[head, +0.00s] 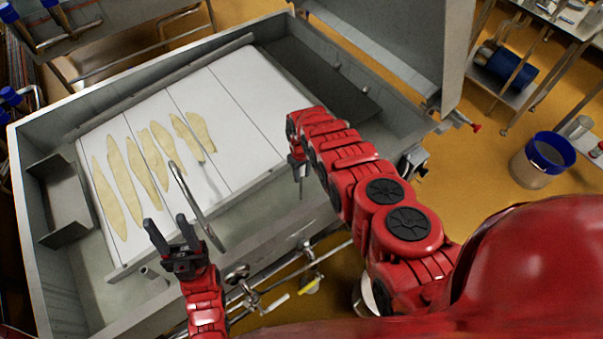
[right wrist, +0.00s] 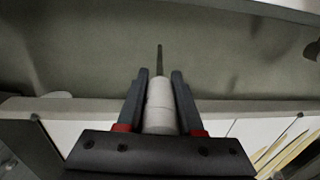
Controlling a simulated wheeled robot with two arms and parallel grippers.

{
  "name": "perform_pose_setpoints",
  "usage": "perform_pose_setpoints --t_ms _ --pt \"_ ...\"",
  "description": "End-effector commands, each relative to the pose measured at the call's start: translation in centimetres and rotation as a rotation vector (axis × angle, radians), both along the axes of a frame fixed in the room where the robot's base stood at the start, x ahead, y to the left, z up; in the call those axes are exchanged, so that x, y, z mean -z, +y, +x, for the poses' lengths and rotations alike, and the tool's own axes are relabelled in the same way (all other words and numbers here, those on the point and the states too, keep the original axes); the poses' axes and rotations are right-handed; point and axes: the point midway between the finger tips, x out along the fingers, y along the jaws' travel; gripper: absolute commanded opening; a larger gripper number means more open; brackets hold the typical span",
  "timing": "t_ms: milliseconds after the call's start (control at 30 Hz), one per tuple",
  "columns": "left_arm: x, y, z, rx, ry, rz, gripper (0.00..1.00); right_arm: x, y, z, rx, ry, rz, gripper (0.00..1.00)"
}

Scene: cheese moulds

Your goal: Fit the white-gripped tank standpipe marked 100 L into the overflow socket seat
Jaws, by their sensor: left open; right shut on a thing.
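My right gripper (right wrist: 159,74) is shut on the white grip of a standpipe (right wrist: 160,105) in the right wrist view. A thin dark rod extends beyond the grip. No 100 L mark is readable. In the head view my right gripper (head: 298,165) is over the right part of the tank, partly hidden by my red arm, and the standpipe is not clear there. My left gripper (head: 168,228) is open and empty above the tank's near side, beside a curved metal pipe (head: 205,212). I cannot make out the overflow socket seat for certain.
The grey tank (head: 65,290) holds a white slatted board (head: 245,130) with several pale yellow strips (head: 135,165). A short grey stub (head: 150,273) stands at the near side. Valves (head: 280,300) line the outer front. A blue-rimmed bucket (head: 543,160) stands at right.

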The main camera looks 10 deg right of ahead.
Motion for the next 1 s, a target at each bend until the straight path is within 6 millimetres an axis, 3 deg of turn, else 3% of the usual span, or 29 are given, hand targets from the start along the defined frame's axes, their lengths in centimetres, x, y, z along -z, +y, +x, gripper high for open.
perform_pose_setpoints --t_ms 33,67,233,667,1000 --pt "0.3 0.0 0.0 0.000 0.000 0.000 0.50 0.3 0.0 0.0 0.000 0.000 0.000 0.00" --pt "0.3 0.0 0.0 0.000 0.000 0.000 0.50 0.3 0.0 0.0 0.000 0.000 0.000 0.37" --pt "0.2 0.0 0.0 0.000 0.000 0.000 0.50 0.2 0.0 0.0 0.000 0.000 0.000 0.65" --pt "-0.1 0.0 0.0 0.000 0.000 0.000 0.50 -0.5 0.0 0.0 0.000 0.001 0.001 0.65" --pt "-0.2 0.0 0.0 0.000 0.000 0.000 0.50 -3.6 0.0 0.1 0.000 -0.003 0.000 0.65"
